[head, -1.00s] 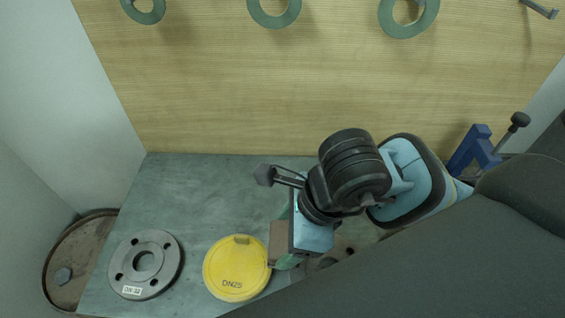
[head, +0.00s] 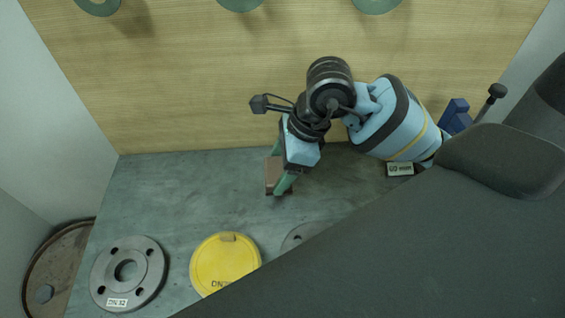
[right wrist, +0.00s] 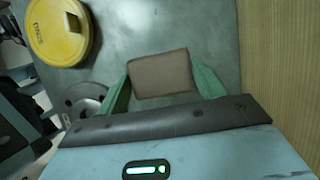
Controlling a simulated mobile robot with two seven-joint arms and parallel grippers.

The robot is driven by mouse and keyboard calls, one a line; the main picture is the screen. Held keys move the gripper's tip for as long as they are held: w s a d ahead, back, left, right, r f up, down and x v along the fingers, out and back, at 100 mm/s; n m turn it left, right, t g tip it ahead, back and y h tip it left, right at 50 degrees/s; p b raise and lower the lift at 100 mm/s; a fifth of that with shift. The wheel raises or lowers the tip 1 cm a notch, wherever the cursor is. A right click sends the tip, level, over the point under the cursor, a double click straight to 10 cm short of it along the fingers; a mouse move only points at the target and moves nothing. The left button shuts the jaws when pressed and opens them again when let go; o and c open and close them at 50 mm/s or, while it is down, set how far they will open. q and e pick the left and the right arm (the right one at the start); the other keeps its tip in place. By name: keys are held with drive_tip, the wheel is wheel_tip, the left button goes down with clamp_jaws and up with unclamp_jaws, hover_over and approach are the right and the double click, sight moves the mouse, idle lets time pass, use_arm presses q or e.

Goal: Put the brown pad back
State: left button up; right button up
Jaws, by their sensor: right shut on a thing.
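The brown pad (head: 277,175) is a small brown block held at the tips of my right gripper (head: 284,184), near the back of the bench. In the right wrist view the pad (right wrist: 161,74) sits between the two green fingers of the right gripper (right wrist: 160,82), which are shut on it. Bench surface shows around the pad; I cannot tell if it touches the bench. My left gripper is not in view.
The grey bench (head: 190,195) is clear left of the pad. A yellow DN25 disc (head: 225,262), a DN 32 flange (head: 128,272) and a partly hidden flange (head: 298,236) lie toward the front. A labelled box (head: 400,169) and a blue clamp (head: 455,115) are at right.

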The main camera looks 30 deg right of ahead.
drive_tip(key=shift+w+d+f, duration=0.1)
drive_tip(key=shift+w+d, duration=0.6)
drive_tip(key=shift+w, duration=0.25)
drive_tip(key=shift+w, duration=0.1)
drive_tip(key=shift+w+d, duration=0.25)
drive_tip(key=shift+d, duration=0.05)
drive_tip(key=shift+f, duration=1.75)
drive_tip(key=shift+f, duration=0.1)
drive_tip(key=o, duration=0.9)
drive_tip(key=shift+o, duration=0.2)
drive_tip(key=v, duration=1.2)
drive_tip(key=shift+p, duration=0.3)
